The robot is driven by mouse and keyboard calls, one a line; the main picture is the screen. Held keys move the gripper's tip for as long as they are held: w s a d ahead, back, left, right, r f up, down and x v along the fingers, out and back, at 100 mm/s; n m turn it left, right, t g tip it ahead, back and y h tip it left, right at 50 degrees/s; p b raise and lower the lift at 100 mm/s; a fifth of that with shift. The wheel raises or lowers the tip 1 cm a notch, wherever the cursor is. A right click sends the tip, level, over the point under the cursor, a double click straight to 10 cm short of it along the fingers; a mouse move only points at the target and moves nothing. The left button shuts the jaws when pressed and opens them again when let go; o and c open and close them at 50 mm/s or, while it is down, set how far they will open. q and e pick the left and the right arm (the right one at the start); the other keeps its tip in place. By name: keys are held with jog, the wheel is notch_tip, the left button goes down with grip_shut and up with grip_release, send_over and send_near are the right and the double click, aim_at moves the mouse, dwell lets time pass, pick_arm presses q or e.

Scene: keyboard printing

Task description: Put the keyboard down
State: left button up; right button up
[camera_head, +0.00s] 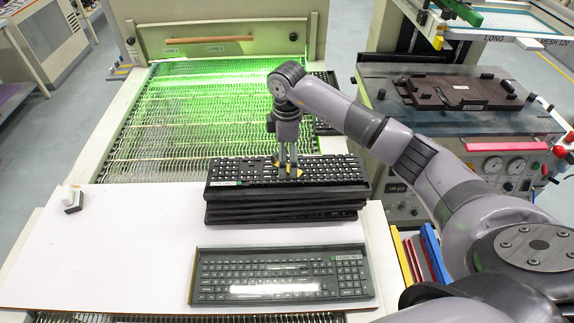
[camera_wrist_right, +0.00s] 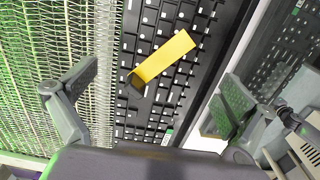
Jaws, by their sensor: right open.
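A stack of several black keyboards (camera_head: 285,213) stands at the near end of the conveyor, on the white board. The top keyboard (camera_head: 235,172) shows its keys and a green label at its left. My right gripper (camera_head: 288,170) points down at the middle of this keyboard, its fingertips at the keys; whether they touch is unclear. In the right wrist view, the right gripper (camera_wrist_right: 155,85) is open, one finger on each side of a black keyboard (camera_wrist_right: 185,85). A yellow strip (camera_wrist_right: 165,58) shows over the keys. My left gripper is out of view.
Another black keyboard (camera_head: 283,270) lies on the white board (camera_head: 110,245) in front of the stack. The slatted conveyor (camera_head: 180,120) runs back under green light. A printing machine (camera_head: 460,125) stands at right. The board's left part is mostly clear, except a small white-and-grey block (camera_head: 72,200).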

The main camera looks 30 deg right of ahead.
notch_tip(320, 180, up, 8)
jog(key=b, duration=0.2)
dwell(0.5)
